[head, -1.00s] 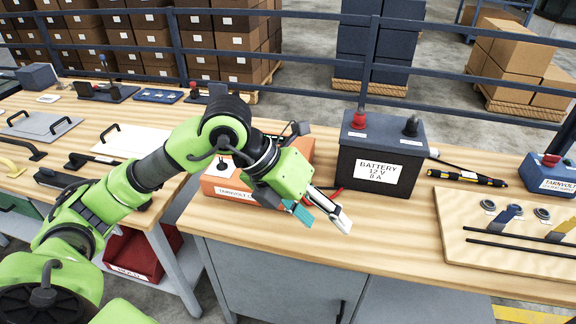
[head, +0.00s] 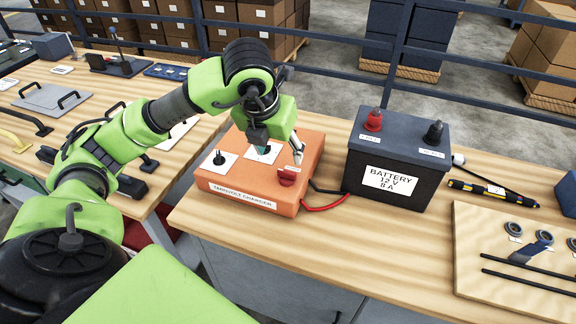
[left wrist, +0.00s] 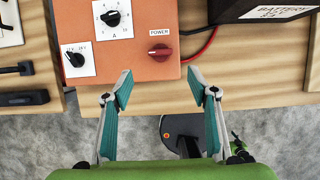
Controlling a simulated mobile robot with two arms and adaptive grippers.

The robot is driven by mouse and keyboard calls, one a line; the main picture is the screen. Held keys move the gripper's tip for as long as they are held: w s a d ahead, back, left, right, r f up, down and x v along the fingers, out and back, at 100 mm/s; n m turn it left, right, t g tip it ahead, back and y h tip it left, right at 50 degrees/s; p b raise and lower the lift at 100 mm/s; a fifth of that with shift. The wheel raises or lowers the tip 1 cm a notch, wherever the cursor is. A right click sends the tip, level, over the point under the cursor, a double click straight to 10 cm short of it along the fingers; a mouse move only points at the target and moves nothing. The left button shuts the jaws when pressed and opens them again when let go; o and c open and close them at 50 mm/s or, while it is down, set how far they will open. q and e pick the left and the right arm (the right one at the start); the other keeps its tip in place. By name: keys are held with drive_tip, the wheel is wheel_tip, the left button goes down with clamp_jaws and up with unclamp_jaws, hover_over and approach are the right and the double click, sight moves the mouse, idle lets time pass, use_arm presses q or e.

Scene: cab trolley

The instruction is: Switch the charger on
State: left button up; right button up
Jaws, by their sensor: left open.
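The orange charger (head: 228,181) sits on the wooden bench, and its top fills the upper part of the left wrist view (left wrist: 120,64). Its red POWER knob (head: 287,177) is at the front right of the top. In the left wrist view the knob (left wrist: 160,52) has its bar lying roughly crosswise. Two black dials on white plates, one small (left wrist: 76,60) and one numbered (left wrist: 112,18), are left of it. My left gripper (head: 279,146) is open and empty above the charger, pointing down. In the left wrist view its fingertips (left wrist: 160,84) are spread below the knob, apart from it. My right gripper is out of view.
A black battery (head: 398,160) with red and black terminal caps stands right of the charger. Red and black leads run from the charger towards it. A tool board (head: 470,230) lies at right. Another bench with handles (head: 50,98) is at left. Bench front is clear.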

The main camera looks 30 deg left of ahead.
use_arm(q)
drive_tip(key=p, duration=0.1)
hover_over(287, 172)
drive_tip(key=s, duration=0.3)
drive_tip(key=f, duration=0.5)
drive_tip(key=shift+w+d+f, duration=0.2)
drive_tip(key=shift+f, duration=0.05)
drive_tip(key=p+x, duration=0.1)
drive_tip(key=x, duration=0.3)
drive_tip(key=shift+w+f, duration=0.2)
drive_tip(key=shift+f, duration=0.1)
drive_tip(key=shift+w+f, duration=0.15)
drive_tip(key=shift+f, duration=0.15)
drive_tip(key=shift+c, duration=1.4)
drive_tip(key=c, duration=0.8)
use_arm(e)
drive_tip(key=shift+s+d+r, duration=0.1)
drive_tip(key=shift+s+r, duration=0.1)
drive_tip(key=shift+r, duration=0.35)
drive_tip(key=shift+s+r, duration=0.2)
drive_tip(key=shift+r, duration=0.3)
